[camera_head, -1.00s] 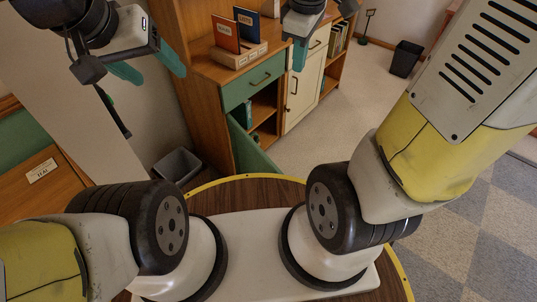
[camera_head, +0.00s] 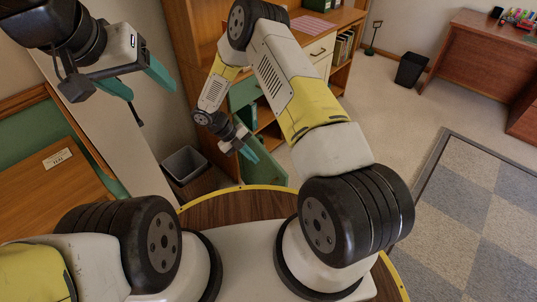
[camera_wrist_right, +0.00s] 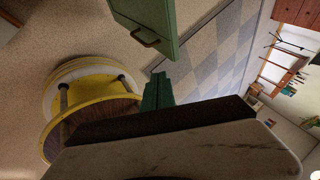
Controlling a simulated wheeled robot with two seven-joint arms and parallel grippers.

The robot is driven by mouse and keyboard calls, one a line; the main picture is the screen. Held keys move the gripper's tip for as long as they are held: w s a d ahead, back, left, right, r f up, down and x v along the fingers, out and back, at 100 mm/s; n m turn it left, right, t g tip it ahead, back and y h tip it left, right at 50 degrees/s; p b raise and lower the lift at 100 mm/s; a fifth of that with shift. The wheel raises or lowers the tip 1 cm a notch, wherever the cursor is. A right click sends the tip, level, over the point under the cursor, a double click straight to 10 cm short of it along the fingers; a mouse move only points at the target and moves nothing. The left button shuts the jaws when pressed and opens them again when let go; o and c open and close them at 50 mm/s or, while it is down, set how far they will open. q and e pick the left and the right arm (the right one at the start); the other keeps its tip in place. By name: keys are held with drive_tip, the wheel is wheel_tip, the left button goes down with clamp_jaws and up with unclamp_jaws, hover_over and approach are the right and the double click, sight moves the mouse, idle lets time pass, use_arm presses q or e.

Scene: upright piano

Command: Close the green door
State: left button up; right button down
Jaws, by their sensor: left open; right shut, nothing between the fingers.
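The green door (camera_head: 264,172) is the lower door of the wooden cabinet, below a green drawer front (camera_head: 244,91). It stands open, swung out from the cabinet, and its inner shelf space shows. My right gripper (camera_head: 250,154) is shut and empty, overlapping the door's left part in the head view; I cannot tell whether they touch. In the right wrist view a green panel with a brown handle (camera_wrist_right: 150,28), apparently this door, lies just beyond the shut teal fingers (camera_wrist_right: 158,92), with a gap in the picture. My left gripper (camera_head: 138,82) is open and empty at upper left.
A grey bin (camera_head: 184,164) stands left of the door. A dark bin (camera_head: 411,69) and a desk (camera_head: 480,60) are at the right. A cream cabinet door (camera_head: 321,52) is beside the drawer.

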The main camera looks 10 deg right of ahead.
wheel_tip(320, 180, down, 3)
drive_tip(key=s+n, duration=0.2)
approach(284, 183)
wheel_tip(284, 183, down, 4)
drive_tip(key=s+a, duration=0.2)
drive_tip(key=shift+w+d+f, duration=0.1)
drive_tip(key=shift+w+d, duration=0.15)
drive_tip(key=shift+d, duration=0.5)
drive_tip(key=shift+w+d, duration=0.2)
drive_tip(key=shift+d, duration=0.5)
drive_tip(key=shift+w+d, duration=0.25)
drive_tip(key=shift+d, duration=0.5)
drive_tip(key=shift+d, duration=0.1)
